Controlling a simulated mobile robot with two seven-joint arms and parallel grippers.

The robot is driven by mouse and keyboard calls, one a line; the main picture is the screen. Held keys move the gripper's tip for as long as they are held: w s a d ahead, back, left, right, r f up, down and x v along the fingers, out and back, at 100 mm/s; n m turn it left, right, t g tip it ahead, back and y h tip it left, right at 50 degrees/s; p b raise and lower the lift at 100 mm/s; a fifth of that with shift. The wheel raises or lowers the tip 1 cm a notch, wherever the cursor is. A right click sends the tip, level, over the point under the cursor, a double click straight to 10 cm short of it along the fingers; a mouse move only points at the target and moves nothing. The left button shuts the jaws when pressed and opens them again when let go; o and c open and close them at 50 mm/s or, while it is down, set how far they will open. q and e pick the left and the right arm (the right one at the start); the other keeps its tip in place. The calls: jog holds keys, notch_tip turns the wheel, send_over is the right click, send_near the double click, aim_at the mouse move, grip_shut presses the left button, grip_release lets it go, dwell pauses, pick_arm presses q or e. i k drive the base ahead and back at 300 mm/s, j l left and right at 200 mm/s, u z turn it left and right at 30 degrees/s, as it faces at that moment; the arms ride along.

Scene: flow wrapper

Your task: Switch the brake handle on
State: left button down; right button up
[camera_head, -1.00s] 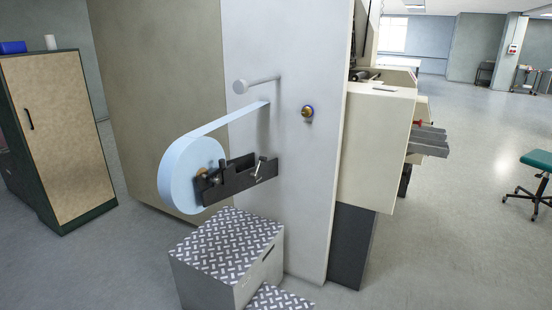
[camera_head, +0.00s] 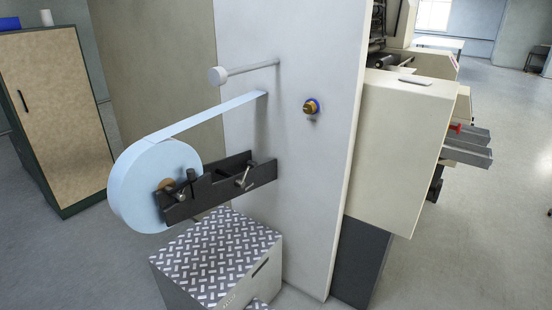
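A black bracket (camera_head: 215,187) sticks out from the pale machine panel (camera_head: 300,190). It carries a light blue film roll (camera_head: 140,188) at its left end. A small metallic lever (camera_head: 244,176) stands tilted on the bracket near the panel; it may be the brake handle. A dark knob or clamp (camera_head: 191,176) sits on the bracket close to the roll's brown core (camera_head: 166,184). I cannot tell from its look whether the lever is on or off. Neither of my grippers is in view.
A step box with a patterned top (camera_head: 220,255) stands on the floor below the bracket. A white roller (camera_head: 218,75) juts out above the film.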

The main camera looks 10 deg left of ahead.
aim_at(240, 184)
jog(key=i+l, duration=0.4)
jog(key=i, duration=0.15)
jog(key=i+l, duration=0.85)
jog(key=i, duration=0.25)
jog(key=k+z, duration=0.05)
